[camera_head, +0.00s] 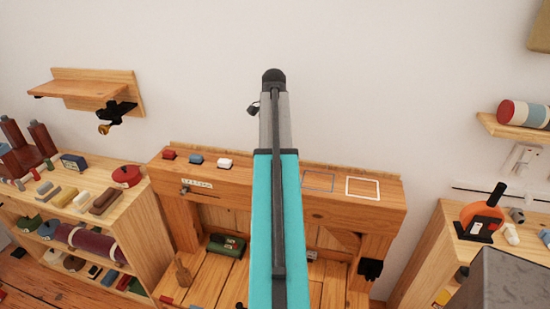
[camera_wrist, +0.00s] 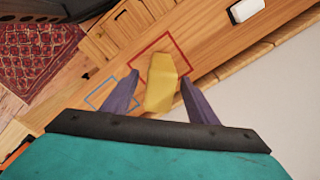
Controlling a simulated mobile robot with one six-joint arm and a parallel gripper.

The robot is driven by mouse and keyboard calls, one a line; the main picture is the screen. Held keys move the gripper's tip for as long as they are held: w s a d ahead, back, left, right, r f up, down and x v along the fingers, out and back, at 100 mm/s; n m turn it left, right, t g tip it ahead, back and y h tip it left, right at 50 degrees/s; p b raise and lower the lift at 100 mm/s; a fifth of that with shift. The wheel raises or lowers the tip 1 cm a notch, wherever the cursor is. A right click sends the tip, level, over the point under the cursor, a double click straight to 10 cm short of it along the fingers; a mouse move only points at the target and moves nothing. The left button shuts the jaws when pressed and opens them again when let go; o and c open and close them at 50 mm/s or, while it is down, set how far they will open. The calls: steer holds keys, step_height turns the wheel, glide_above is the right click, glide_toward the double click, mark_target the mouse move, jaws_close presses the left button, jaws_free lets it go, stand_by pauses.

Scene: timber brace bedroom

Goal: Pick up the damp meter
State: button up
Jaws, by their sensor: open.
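A yellow, oblong, faceted thing (camera_wrist: 161,84) shows in the wrist view; it appears to be the damp meter, though no markings can be read. It overlaps a red square outline on the wooden worktop. My gripper (camera_wrist: 160,97) is open, with one purple-grey finger on each side of the yellow thing and gaps visible between. I cannot tell how far below the fingertips it lies. In the head view my teal arm crosses the middle of the picture and hides this spot and the fingertips.
The wooden bench (camera_head: 384,194) bears blue (camera_head: 318,181) and white (camera_head: 362,187) outlines, plus red, blue and white blocks (camera_head: 225,163) at left. Loaded shelves stand at left (camera_head: 135,200) and right (camera_head: 428,240). An orange-and-black device (camera_head: 482,218) stands at right.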

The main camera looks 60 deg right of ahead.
steer(key=shift+f, duration=1.15)
steer(key=shift+f, duration=0.1)
steer(key=shift+d+f+p, duration=0.2)
steer(key=shift+f+p, duration=1.1)
steer(key=shift+f, duration=1.2)
steer(key=c, duration=1.2)
steer(key=shift+r, duration=0.2)
steer(key=shift+c, duration=0.2)
steer(key=shift+r+b, duration=0.9)
steer(key=shift+r, duration=0.65)
steer(key=s+a+r+b, duration=0.1)
steer(key=s+a+b, duration=0.3)
steer(key=a, duration=1)
steer(key=shift+s+a+r, duration=0.2)
steer(key=shift+s+r, duration=0.05)
steer(key=shift+s, duration=1.25)
